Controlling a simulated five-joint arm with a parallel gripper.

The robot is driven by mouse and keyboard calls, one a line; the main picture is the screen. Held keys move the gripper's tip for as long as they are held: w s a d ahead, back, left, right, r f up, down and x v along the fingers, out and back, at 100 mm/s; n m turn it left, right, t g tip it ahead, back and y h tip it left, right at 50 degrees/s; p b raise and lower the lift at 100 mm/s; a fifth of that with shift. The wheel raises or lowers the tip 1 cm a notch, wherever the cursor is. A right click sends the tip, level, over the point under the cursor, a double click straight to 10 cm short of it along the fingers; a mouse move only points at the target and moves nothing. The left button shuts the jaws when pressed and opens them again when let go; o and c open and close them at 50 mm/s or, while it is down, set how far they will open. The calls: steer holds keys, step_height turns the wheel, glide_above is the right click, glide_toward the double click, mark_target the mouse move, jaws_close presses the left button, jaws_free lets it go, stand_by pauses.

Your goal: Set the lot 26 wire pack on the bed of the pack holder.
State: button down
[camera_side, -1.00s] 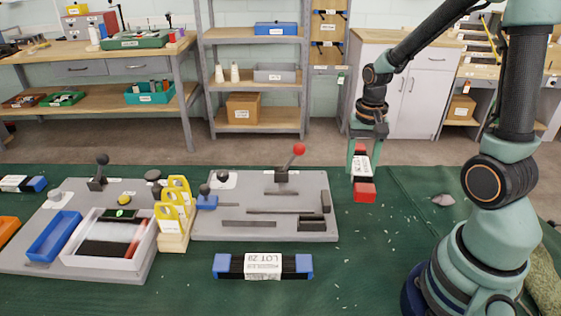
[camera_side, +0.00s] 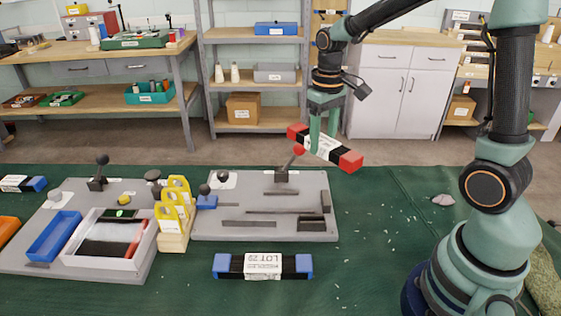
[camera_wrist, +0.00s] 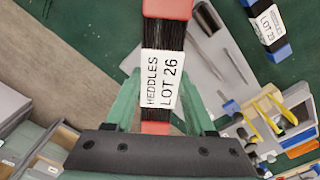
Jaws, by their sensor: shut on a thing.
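The lot 26 wire pack (camera_side: 350,159) is black with red ends and a white label. My gripper (camera_side: 322,143) is shut on its middle and holds it in the air above the back right of a grey plate. In the side view it runs from upper left to lower right. The wrist view shows the pack (camera_wrist: 162,80) label reading HEDDLES LOT 26 between my gripper's fingers (camera_wrist: 163,105). The grey plate, seemingly the pack holder (camera_side: 233,230), has slots, a blue part, dark blocks and a lever with a red knob (camera_side: 298,150). The pack overlaps the lever's top in view.
A blue-ended pack (camera_side: 230,267), apparently lot 29, lies in front of the plate.

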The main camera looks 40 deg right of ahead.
steer(key=w+a+f+n, duration=0.5)
steer(key=a+f+n, duration=0.1)
steer(key=a+n, duration=0.35)
glide_above(279, 203)
steer(key=shift+f, duration=2.8)
steer(key=shift+w+a+f, duration=0.1)
steer(key=shift+f, duration=0.85)
steer(key=shift+c, duration=0.9)
jaws_free()
steer(key=c, duration=0.4)
steer(key=shift+o, duration=1.3)
steer(key=shift+r, duration=3.6)
